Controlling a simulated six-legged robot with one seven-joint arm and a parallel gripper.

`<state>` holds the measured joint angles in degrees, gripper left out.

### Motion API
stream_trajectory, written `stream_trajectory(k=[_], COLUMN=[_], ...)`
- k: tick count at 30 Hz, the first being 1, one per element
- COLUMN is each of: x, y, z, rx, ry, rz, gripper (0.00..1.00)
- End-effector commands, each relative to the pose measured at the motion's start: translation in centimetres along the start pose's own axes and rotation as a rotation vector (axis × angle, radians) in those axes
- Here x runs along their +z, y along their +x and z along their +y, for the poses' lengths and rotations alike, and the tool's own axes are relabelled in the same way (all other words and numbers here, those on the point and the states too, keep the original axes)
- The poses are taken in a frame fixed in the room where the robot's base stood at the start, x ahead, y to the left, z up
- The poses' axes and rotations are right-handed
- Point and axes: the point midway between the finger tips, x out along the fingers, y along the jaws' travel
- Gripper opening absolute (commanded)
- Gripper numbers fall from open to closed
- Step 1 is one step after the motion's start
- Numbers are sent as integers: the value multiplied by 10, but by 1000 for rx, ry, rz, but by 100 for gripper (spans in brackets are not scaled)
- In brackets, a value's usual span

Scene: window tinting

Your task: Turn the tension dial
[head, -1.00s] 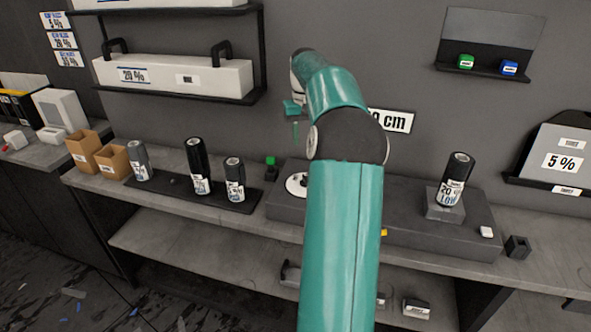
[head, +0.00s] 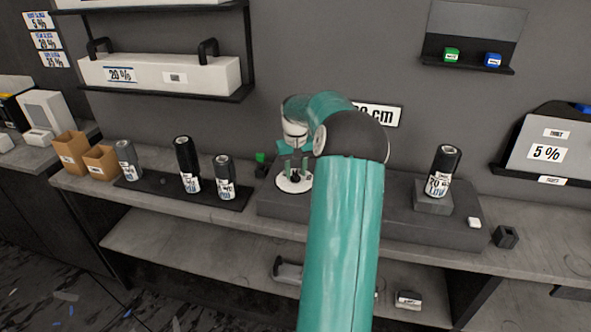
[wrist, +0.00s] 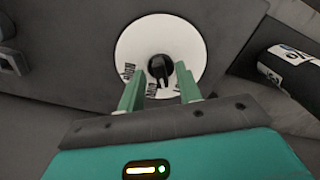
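The tension dial is a black knob (wrist: 160,68) at the centre of a round white plate (wrist: 140,40) with small printed labels. In the head view the white plate (head: 287,184) lies on the left end of the dark grey machine block (head: 395,222). My gripper (wrist: 160,82) is open, with its two green fingers apart on either side of the knob's near end in the wrist view. Whether the fingers touch the knob cannot be told. In the head view my gripper (head: 295,170) is over the plate and partly covers the knob.
Several dark film rolls stand on a black tray left of the block, one of them a tall roll (head: 187,165). Another roll (head: 443,172) stands on a grey stand at the block's right. A green block (head: 261,158) is behind the plate. Shelves hang above.

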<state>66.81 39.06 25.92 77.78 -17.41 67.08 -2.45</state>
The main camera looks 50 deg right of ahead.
Motion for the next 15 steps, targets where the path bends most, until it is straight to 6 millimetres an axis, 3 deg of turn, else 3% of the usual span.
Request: stream_trajectory(k=[6,11,15], x=[-1,0,0], y=[0,0,0], z=[0,0,0], rx=[0,0,0], ry=[-1,0,-1], rz=[0,0,0], gripper=[33,1,0])
